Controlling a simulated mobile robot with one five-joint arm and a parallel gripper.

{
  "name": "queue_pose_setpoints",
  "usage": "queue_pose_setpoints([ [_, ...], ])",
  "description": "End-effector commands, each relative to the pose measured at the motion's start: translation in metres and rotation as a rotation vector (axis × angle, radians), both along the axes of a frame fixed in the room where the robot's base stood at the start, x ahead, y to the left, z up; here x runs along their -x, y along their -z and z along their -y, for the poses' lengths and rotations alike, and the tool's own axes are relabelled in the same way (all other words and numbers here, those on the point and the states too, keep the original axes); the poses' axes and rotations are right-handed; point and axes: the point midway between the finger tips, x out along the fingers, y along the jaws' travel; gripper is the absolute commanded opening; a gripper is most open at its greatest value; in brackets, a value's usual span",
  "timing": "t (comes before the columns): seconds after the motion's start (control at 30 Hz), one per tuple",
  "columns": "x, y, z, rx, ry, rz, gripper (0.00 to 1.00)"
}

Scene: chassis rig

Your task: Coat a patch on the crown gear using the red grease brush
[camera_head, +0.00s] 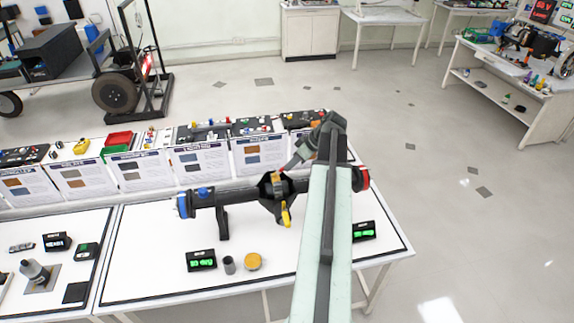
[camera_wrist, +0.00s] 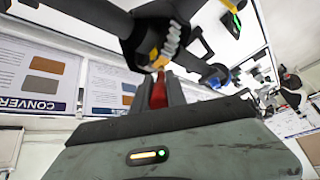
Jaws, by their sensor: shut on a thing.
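The axle assembly (camera_head: 235,192) lies across the white table on a black stand. Its open black housing (camera_head: 268,200) holds the crown gear, whose silvery teeth (camera_wrist: 172,43) show at the top of the wrist view, with yellow parts beside them. My gripper (camera_wrist: 160,95) is shut on the red grease brush (camera_wrist: 159,91), with dark fingers on both sides of it. The brush points at the gear, and its tip is at or very near the teeth. I cannot tell whether it touches.
Small displays with green digits (camera_head: 201,260) (camera_head: 364,230), a grey cup (camera_head: 229,265) and a round yellow container (camera_head: 253,261) stand on the near table. Printed cards (camera_head: 202,164) and parts trays line the back. A cart (camera_head: 70,55) stands behind at left. Floor is clear at right.

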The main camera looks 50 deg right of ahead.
Motion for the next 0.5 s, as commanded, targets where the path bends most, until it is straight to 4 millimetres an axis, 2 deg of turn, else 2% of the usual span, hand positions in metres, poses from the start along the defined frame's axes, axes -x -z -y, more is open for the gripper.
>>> queue_pose_setpoints([
  [0.17, 0.003, 0.001, 0.004, 0.004, 0.001, -0.004, 0.0],
  [0.5, 0.018, -0.001, 0.023, 0.003, 0.001, -0.004, 0.0],
])
